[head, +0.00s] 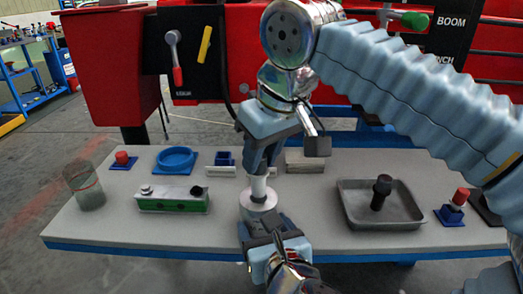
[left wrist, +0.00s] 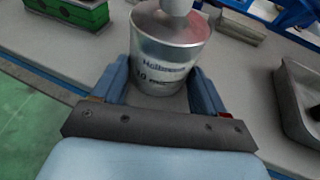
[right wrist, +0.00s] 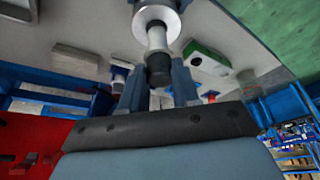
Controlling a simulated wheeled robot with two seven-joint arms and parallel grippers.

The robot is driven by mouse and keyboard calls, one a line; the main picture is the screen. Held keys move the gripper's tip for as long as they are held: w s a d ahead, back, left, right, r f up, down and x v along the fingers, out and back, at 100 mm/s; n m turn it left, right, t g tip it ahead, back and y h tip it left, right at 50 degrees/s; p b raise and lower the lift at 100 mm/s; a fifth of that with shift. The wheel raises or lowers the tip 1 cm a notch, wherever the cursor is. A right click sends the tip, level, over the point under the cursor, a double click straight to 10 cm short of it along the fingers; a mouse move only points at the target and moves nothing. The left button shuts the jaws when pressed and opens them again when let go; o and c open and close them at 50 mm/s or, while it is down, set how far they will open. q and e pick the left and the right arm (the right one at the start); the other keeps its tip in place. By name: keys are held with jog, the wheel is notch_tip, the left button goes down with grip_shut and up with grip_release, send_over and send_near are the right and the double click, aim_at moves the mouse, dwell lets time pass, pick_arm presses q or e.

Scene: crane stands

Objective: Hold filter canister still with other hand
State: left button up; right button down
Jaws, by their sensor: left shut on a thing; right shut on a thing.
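The filter canister (head: 258,203), a silver can with printed lettering, stands upright near the front edge of the table. In the left wrist view the canister (left wrist: 168,65) sits between the fingers of my left gripper (left wrist: 160,95), which is shut on it. My right gripper (head: 262,166) is above the canister, pointing down, shut on a white cylindrical piece (head: 258,187) on the canister's top. In the right wrist view the piece (right wrist: 157,38) has a dark end (right wrist: 159,70) between my right gripper's fingers (right wrist: 159,85). The exact contact at the canister's top is hard to tell.
A grey tray (head: 345,205) with a dark upright piece (head: 382,190) stands right of the canister. A green block (head: 173,205) lies left. A blue round dish (head: 176,157), a small blue holder (head: 225,158) and a glass jar (head: 84,187) are farther back and left. Red machinery stands behind.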

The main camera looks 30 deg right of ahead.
aim_at(264, 174)
jog(key=shift+f, duration=2.75)
jog(key=c, duration=0.8)
grip_release()
jog(key=shift+o, duration=0.2)
jog(key=shift+v, duration=2.45)
jog(key=shift+r, duration=0.1)
jog(key=v, duration=1.1)
jog(key=shift+s+r, duration=0.2)
jog(key=shift+r, duration=0.2)
jog(key=shift+d, duration=0.1)
